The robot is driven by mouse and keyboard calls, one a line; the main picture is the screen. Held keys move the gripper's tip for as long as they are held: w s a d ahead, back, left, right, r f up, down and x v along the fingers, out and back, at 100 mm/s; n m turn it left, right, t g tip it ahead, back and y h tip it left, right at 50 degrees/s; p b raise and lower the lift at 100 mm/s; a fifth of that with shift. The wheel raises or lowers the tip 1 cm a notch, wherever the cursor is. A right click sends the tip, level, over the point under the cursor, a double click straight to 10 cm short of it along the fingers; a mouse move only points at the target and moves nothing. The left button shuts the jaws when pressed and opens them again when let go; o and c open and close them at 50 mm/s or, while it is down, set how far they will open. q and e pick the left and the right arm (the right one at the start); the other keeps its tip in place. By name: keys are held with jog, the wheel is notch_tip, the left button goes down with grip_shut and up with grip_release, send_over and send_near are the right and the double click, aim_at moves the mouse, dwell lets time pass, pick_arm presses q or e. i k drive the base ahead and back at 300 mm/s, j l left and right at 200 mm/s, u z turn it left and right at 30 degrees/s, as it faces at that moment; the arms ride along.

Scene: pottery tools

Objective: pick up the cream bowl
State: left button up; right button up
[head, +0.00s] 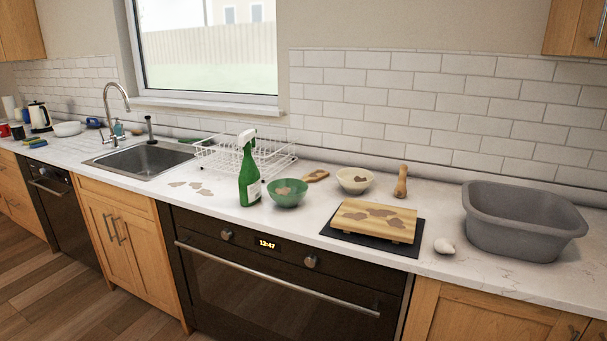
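The cream bowl (355,186) stands upright on the white countertop, toward the back. It has a brown patch inside. It sits behind the wooden board and to the right of the green bowl (287,197). Neither of my grippers shows in the head view.
A green spray bottle (249,180) stands left of the green bowl. A wooden board (376,218) lies on a dark mat (337,230). A wooden tool (402,182) stands right of the cream bowl. A grey tub (520,225) and dish rack (225,155) flank the area.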

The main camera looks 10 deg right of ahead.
aim_at(354, 183)
jog(key=i+j+u, duration=0.1)
jog(key=i+u, duration=0.2)
jog(key=u, duration=0.15)
jog(key=i+u, duration=0.3)
jog(key=u, duration=0.15)
jog(key=i+u, duration=0.45)
jog(key=i+l+u, duration=0.15)
jog(key=u, duration=0.25)
jog(key=i+j+u, duration=0.1)
jog(key=i, duration=0.3)
jog(key=i+j+u, duration=0.1)
jog(key=i+j, duration=0.2)
jog(key=i, duration=0.1)
